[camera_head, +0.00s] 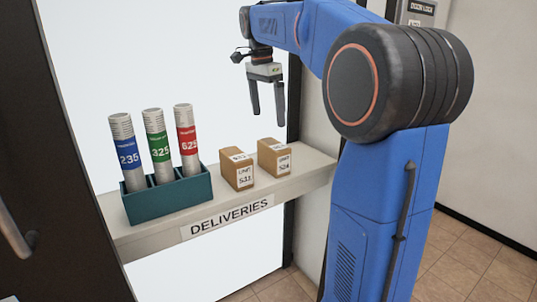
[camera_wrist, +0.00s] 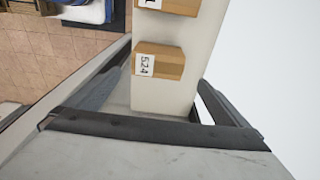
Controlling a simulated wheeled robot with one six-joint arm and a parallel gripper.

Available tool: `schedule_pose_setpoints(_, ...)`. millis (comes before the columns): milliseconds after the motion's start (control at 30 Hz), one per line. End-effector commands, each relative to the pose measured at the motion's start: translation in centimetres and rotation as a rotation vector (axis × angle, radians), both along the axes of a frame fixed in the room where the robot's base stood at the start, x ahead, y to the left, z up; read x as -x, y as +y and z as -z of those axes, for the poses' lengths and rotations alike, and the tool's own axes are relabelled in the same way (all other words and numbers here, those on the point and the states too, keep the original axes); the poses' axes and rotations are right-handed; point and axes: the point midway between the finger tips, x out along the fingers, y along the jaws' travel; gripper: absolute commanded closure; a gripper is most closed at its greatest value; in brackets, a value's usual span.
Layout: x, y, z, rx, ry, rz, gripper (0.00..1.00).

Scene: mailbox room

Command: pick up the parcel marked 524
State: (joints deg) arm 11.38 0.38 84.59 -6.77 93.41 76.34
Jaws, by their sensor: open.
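The parcel marked 524 (camera_head: 274,157) is a small brown box with a white label, standing at the right end of the deliveries shelf in the head view. In the wrist view the 524 parcel (camera_wrist: 168,64) shows its label on its left side, and it appears between my fingers. My gripper (camera_head: 268,118) is open and empty, fingers pointing down, above the shelf near this parcel. A gap shows between the fingertips and the parcel in the head view.
A second brown parcel (camera_head: 236,169) stands just left of the 524 parcel, its number hard to read. A green holder (camera_head: 175,197) with three tubes marked 235, 325 and 625 stands further left. The white shelf (camera_head: 304,176) is bare at its right end.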

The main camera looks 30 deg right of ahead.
Motion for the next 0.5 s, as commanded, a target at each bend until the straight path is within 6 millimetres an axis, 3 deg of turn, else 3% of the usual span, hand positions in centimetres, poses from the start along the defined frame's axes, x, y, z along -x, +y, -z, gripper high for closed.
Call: schedule_pose_setpoints(500, 0.1, -1.1, 8.8, -0.001, 0.003, -0.002, 0.0)
